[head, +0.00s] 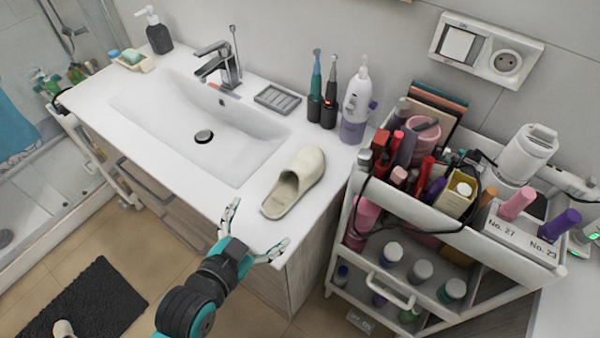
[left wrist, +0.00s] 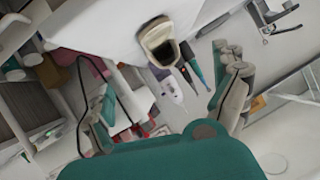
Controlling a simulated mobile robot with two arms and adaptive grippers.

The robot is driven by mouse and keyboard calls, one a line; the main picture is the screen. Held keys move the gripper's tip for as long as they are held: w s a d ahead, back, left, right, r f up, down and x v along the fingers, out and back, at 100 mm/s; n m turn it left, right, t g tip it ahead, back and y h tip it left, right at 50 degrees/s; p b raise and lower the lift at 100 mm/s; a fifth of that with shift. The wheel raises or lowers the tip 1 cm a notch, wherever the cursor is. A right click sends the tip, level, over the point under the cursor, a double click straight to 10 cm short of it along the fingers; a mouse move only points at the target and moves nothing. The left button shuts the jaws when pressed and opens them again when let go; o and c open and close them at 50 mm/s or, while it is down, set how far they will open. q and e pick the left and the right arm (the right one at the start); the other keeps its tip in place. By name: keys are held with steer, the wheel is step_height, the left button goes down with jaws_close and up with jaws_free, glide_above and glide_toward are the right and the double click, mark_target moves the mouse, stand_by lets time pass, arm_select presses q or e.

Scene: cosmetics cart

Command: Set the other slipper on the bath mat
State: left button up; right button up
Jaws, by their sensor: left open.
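A beige slipper (head: 293,183) lies on the white sink counter near its front right edge, with its opening facing the front. In the left wrist view the slipper (left wrist: 158,40) shows beyond the fingers, its dark opening facing me. My left gripper (head: 259,223) is open and empty at the counter's front edge, just in front of the slipper and apart from it. The other slipper (head: 63,329) is on the dark bath mat (head: 95,290) at the lower left, partly cut off by the picture edge. My right gripper is not in view.
The sink basin (head: 202,130) is left of the slipper. A soap dish (head: 277,98), electric toothbrushes (head: 329,103) and a lotion bottle (head: 356,105) stand behind it. A cosmetics cart (head: 425,222) full of bottles stands close on the right. Most of the mat is bare.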

mark_target(298, 176)
arm_select(q)
steer(key=shift+w+d+r+t+h+p, duration=0.15)
steer(key=shift+w+d+p, duration=0.05)
steer(key=shift+w+d, duration=0.35)
steer(key=shift+w+d+r+t+h+p, duration=0.15)
steer(key=shift+w+d, duration=0.25)
steer(key=shift+w, duration=0.25)
steer(key=p+x, duration=0.1)
steer(key=x, duration=0.8)
steer(key=shift+w+f, duration=0.1)
steer(key=shift+w, duration=0.1)
steer(key=shift+w+d+f+p, duration=0.1)
steer(key=shift+w+f+p, duration=0.05)
steer(key=shift+p, duration=0.15)
steer(key=shift+w+d, duration=0.1)
steer(key=shift+w, duration=0.1)
steer(key=p+x, duration=0.1)
steer(key=x, duration=0.3)
steer(key=shift+w+d, duration=0.25)
steer(key=shift+w, duration=0.15)
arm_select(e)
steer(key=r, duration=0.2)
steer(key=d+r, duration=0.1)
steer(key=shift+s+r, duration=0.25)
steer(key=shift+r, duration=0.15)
